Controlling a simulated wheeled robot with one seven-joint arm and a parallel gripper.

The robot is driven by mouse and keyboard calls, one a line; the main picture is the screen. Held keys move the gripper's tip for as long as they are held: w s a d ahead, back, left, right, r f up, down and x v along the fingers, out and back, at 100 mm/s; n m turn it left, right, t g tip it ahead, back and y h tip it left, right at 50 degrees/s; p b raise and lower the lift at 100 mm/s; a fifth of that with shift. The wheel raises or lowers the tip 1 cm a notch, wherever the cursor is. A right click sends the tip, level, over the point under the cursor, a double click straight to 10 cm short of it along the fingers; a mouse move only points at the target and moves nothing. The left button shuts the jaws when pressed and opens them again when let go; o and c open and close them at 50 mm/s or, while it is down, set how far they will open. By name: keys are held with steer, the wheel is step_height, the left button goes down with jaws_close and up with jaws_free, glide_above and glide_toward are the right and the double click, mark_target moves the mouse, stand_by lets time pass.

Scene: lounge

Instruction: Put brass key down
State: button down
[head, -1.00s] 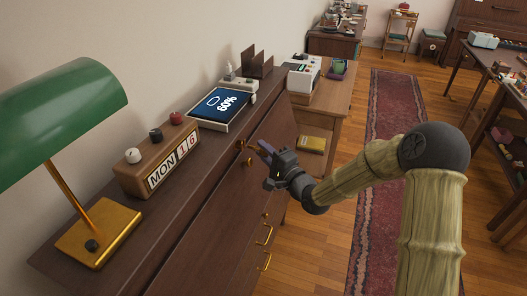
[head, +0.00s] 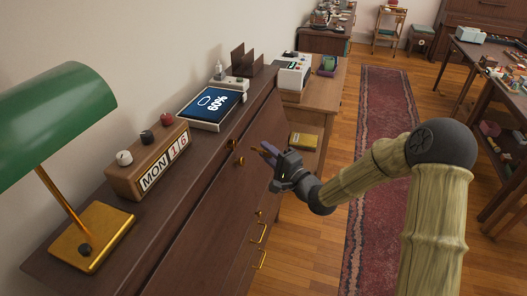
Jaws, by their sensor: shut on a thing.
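My gripper (head: 264,149) is shut and hangs in front of the dark wooden cabinet (head: 190,237), a little below its top edge. Its fingers point up and left toward the cabinet front. The brass key is too small and too hidden by the fingers to make out; the grip on it is not clearly visible. Two small brass fittings (head: 239,160) show on the cabinet front just left of the fingertips, apart from them in the picture.
A lower wooden table (head: 313,103) stands beyond. A red runner (head: 385,100) covers the floor at right.

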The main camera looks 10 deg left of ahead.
steer(key=shift+d, duration=0.2)
steer(key=shift+d, duration=0.1)
steer(key=w+d+f+m+t+h+p, duration=0.1)
steer(key=d+f+m+t+h+p, duration=0.2)
steer(key=d, duration=0.4)
steer(key=w+d+f+m+t+h+p, duration=0.1)
steer(key=w+d+f+t+h, duration=0.1)
steer(key=d+f, duration=0.4)
steer(key=s+d+f+m+t+h+p, duration=0.1)
steer(key=s+d+f+m+h+p, duration=0.1)
steer(key=d, duration=0.6)
steer(key=s+d+f+m+t+h+p, duration=0.2)
steer(key=s+d+f+m+h, duration=0.2)
steer(key=d+h, duration=0.4)
step_height(320, 180, down, 2)
steer(key=shift+s+f+m+h+p, duration=0.1)
steer(key=shift+s+m+h+p, duration=0.25)
steer(key=shift+m, duration=0.15)
steer(key=s+f, duration=0.4)
steer(key=f, duration=0.1)
steer(key=shift+s+f, duration=0.15)
steer(key=shift+d, duration=0.1)
